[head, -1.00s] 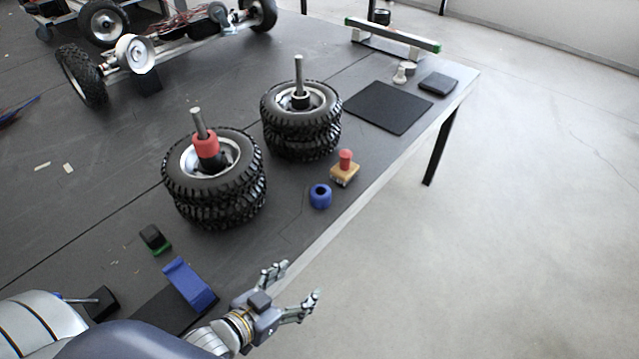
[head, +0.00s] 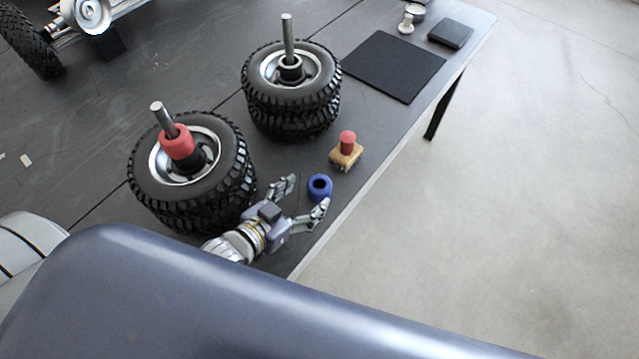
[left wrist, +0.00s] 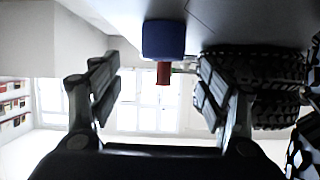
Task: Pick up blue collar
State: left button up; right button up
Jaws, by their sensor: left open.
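The blue collar (head: 319,187) is a short ring lying on the dark table near its edge. My left gripper (head: 307,195) is open, with its two fingers pointing toward the collar. In the head view one fingertip is just left of the collar and the other is close to its lower right side. In the left wrist view the collar (left wrist: 163,39) appears ahead between the open fingers (left wrist: 158,88), toward the top. I cannot tell whether a finger touches it. My right gripper is not in view.
A wooden block with a red knob (head: 347,145) stands just beyond the collar. Two tyre stacks with posts, one with a red collar (head: 177,142), stand to the left. A black mat (head: 393,66) lies farther back. The table edge is close on the right.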

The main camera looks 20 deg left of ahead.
aim_at(324, 181)
pick_arm(q)
jog(key=shift+w+f, duration=0.25)
jog(key=shift+w, duration=0.35)
jog(key=shift+w+f, duration=0.2)
jog(key=shift+w, duration=0.15)
jog(key=shift+p+x, duration=0.3)
jog(key=shift+x, duration=0.5)
jog(key=x, duration=0.3)
jog(key=shift+d+f, duration=0.1)
jog(key=shift+d, duration=0.05)
jog(key=shift+w+d+f, duration=0.1)
jog(key=shift+w+f, duration=0.05)
jog(key=shift+w, duration=0.1)
jog(key=c, duration=0.9)
jog(key=shift+c, duration=1.1)
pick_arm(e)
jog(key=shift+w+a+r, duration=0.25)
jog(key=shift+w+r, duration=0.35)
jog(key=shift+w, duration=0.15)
